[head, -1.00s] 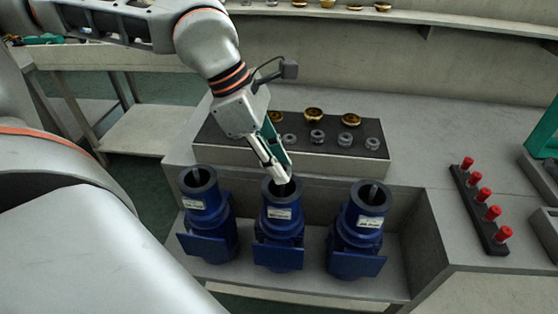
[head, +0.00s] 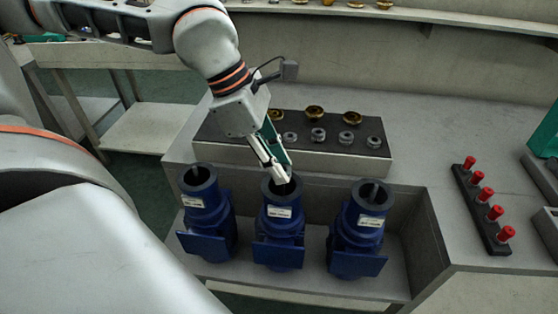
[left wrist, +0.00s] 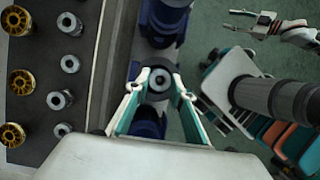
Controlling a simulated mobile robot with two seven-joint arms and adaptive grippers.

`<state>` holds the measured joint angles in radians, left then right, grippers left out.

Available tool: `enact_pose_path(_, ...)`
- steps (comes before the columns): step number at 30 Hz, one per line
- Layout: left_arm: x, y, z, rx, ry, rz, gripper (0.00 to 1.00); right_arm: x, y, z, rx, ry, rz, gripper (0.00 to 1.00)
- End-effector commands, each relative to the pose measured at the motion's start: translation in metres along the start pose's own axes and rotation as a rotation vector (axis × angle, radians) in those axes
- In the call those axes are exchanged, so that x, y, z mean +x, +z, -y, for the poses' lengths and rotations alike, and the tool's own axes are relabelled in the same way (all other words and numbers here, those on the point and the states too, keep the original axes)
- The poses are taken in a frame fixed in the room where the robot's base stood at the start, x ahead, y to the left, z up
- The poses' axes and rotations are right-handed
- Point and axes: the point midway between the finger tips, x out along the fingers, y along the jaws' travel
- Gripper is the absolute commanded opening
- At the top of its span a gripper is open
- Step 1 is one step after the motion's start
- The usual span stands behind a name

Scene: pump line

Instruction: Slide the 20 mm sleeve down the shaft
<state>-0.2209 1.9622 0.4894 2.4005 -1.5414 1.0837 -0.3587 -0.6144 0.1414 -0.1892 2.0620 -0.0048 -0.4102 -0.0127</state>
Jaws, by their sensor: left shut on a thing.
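Three blue pumps stand in the recessed bay: left pump (head: 208,212), middle pump (head: 279,228) and right pump (head: 359,232). My left gripper (head: 282,176) points down into the open top of the middle pump. In the left wrist view, its fingers (left wrist: 159,84) close on a small grey sleeve (left wrist: 158,83) with a dark centre, over the pump's opening. The fingers hide most of the sleeve and shaft in the head view, so its depth cannot be told. My right gripper (left wrist: 240,20) shows at the upper right of the left wrist view, fingers apart and empty.
A dark tray (head: 215,140) behind the pumps bears several grey sleeves (head: 346,138) and gold impellers (head: 314,112). A black rack with red-capped pegs (head: 480,176) stands to the right. Bay walls (head: 432,240) enclose the pumps; bench lies clear between tray and rack.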

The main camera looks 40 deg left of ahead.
Motion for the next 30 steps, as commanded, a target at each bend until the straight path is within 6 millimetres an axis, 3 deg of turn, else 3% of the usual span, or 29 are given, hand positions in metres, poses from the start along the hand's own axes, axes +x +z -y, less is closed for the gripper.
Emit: enact_pose_path(30,0.0066,-0.0028,-0.0001,0.0,0.0,0.0,0.0,0.0019,0.004,0.0014,0.003,-0.002,0.002,0.4)
